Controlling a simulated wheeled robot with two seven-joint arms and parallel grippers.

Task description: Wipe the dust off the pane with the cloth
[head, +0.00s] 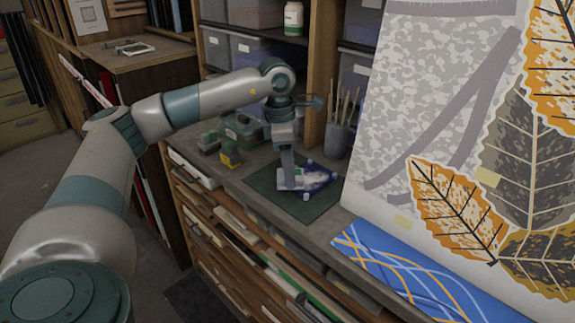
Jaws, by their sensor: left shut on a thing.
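My left gripper (290,182) reaches down over the worktop and is shut on the cloth (283,181), a small pale piece that is largely hidden by the fingers. The pane (321,183) is a small dark blue piece with whitish patches on its face and pale knobs at its edges. It lies on a dark green mat (264,187). The gripper and cloth are at the pane's left side and overlap it in the head view. I cannot tell whether the cloth touches the glass. My right gripper is not in view.
A pot of brushes (337,138) stands behind the pane. Green and yellow items (230,140) lie left of the mat. A large leaf-patterned sheet (440,130) and a blue striped sheet (400,275) fill the right. Bare mat shows in front of the pane.

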